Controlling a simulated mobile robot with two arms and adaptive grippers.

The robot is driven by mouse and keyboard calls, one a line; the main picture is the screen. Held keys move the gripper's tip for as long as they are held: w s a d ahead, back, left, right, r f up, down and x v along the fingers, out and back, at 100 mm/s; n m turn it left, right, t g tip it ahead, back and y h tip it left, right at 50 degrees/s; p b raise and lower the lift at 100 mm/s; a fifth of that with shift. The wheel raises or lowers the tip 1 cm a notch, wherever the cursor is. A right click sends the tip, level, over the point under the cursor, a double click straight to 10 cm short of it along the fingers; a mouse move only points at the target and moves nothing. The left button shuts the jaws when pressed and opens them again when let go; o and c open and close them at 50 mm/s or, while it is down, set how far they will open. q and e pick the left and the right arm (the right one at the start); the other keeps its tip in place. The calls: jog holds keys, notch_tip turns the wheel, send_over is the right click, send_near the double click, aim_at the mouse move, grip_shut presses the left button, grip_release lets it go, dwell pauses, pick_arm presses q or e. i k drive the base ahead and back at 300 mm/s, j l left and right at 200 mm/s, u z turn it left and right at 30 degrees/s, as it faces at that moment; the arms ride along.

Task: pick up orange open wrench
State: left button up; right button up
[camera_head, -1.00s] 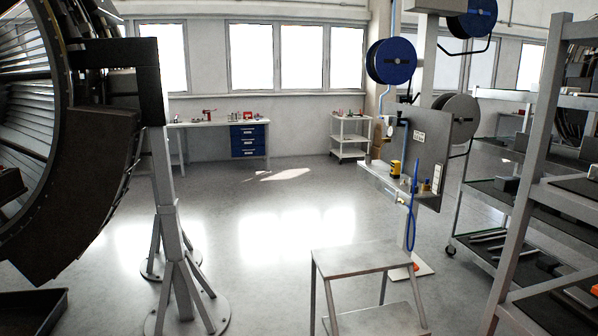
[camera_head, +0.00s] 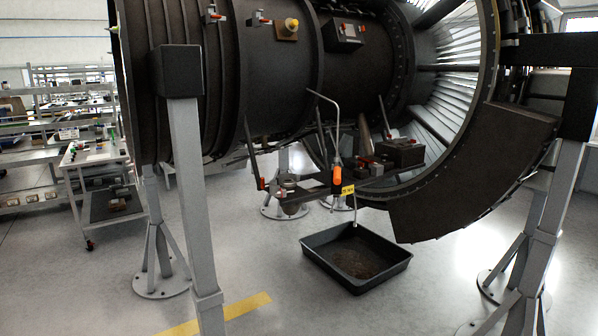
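No orange open wrench can be made out for certain. A small orange piece (camera_head: 337,176) shows beneath the engine, next to a yellow tag (camera_head: 347,189); I cannot tell what it is. Several small coloured items lie on a trolley (camera_head: 92,156) at the left, too small to identify. Neither of my grippers is in view.
A large dark turbofan engine (camera_head: 275,80) fills the middle, held by grey stands (camera_head: 190,150). A black drip tray (camera_head: 318,262) lies on the floor below it. Shelves with parts (camera_head: 75,90) stand at the far left. Floor at the lower left is clear around a yellow stripe (camera_head: 245,306).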

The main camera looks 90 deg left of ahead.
aim_at(336, 178)
jog(key=u, duration=2.55)
